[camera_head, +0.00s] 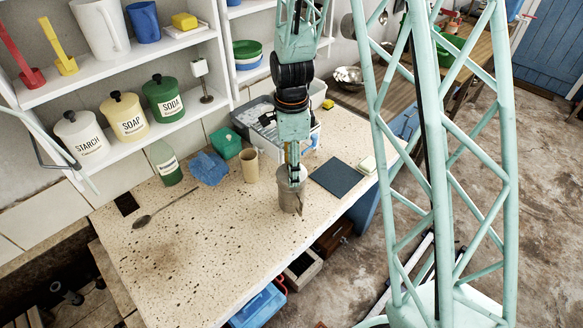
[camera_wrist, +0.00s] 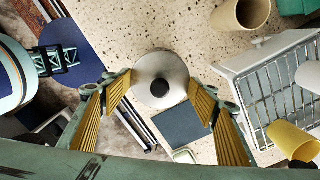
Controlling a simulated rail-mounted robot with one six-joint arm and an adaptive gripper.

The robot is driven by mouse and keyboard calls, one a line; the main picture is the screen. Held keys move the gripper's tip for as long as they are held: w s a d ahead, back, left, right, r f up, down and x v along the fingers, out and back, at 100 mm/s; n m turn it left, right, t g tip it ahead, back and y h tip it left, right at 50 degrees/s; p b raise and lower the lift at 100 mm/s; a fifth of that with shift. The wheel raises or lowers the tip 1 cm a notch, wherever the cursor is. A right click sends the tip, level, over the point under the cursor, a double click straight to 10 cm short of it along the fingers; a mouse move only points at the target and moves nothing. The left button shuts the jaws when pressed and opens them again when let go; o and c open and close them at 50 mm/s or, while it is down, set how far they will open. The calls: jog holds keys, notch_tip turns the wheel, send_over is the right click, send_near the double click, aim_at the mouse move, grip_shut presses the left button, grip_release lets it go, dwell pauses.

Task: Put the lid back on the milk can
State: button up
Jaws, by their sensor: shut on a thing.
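The grey metal milk can (camera_head: 290,195) stands upright on the speckled stone top, near its front edge. My gripper (camera_head: 293,172) is directly above it, pointing down at its top. In the wrist view, the round pale grey lid (camera_wrist: 150,68) with a dark centre knob lies between my fingertips (camera_wrist: 160,82). The fingers meet the lid at its two sides and are shut on it. The lid is at or just over the can's mouth and looks roughly centred. I cannot tell whether it is fully seated. The lid hides most of the can in the wrist view.
A dark blue square mat (camera_head: 341,177) lies right of the can. A tan cup (camera_head: 250,165), blue cloth (camera_head: 208,167) and green box (camera_head: 226,143) stand behind left. A wire rack (camera_head: 262,120) is behind. A spoon (camera_head: 164,208) lies left. The front left top is clear.

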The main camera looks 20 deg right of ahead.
jog(key=o, duration=0.9)
jog(key=shift+o, duration=0.3)
jog(key=o, duration=0.4)
jog(key=shift+r, duration=0.1)
jog(key=shift+r+p, duration=1.75)
jog(key=shift+r, duration=1.65)
